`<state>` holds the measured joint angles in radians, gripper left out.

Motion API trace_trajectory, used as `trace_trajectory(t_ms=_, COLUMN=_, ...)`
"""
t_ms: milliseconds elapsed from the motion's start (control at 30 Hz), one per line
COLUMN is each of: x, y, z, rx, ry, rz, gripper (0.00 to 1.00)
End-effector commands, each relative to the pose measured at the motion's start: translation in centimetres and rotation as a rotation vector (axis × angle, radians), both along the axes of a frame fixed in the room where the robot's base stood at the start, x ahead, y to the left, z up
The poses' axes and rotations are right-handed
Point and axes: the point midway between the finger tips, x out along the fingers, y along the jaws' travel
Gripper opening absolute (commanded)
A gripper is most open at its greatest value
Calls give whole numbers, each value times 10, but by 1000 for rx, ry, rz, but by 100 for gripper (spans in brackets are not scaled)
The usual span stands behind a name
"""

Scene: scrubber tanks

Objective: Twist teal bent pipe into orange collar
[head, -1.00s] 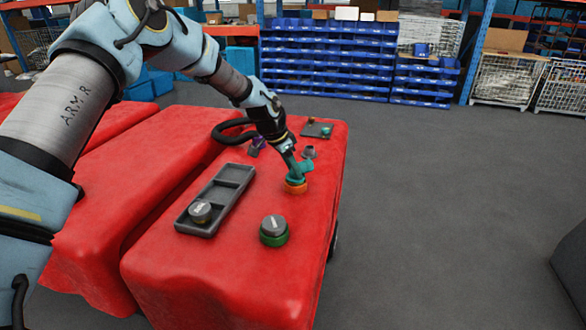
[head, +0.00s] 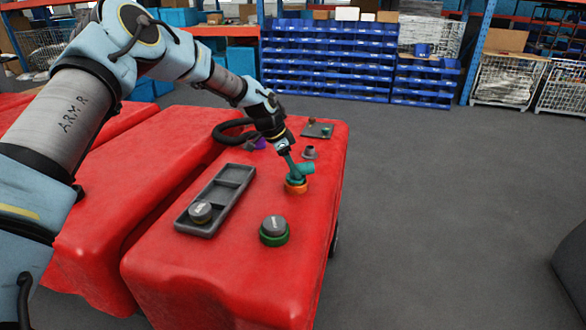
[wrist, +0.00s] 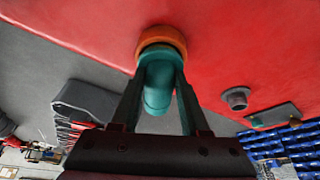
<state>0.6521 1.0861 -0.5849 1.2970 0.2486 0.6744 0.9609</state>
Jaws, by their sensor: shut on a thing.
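The teal bent pipe (head: 304,170) stands at the orange collar (head: 296,188) on the red tank top. In the wrist view the teal pipe (wrist: 157,88) sits between my fingers, with its flanged end against the orange collar (wrist: 163,39). My gripper (head: 290,160) is shut on the pipe from above and tilted; its fingers also show in the wrist view (wrist: 157,100). How deep the pipe's end sits inside the collar is hidden.
A grey tray (head: 217,200) with a grey cap (head: 201,211) lies left. A green collar with a grey cap (head: 274,229) stands in front. A grey fitting (head: 309,153) and a dark plate (head: 318,130) lie behind. A black hose (head: 228,133) curves behind my arm.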

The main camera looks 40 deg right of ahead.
Motion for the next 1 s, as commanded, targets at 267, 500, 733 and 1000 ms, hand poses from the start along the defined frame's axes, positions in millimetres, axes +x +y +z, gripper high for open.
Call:
trace_trajectory(t_ms=267, x=0, y=0, z=-1, rx=0, ry=0, rz=1, gripper=0)
trace_trajectory(t_ms=500, x=0, y=0, z=-5, rx=0, ry=0, rz=1, gripper=0)
trace_trajectory(t_ms=733, x=0, y=0, z=-8, rx=0, ry=0, rz=1, gripper=0)
trace_trajectory(t_ms=1000, x=0, y=0, z=-8, rx=0, ry=0, rz=1, gripper=0)
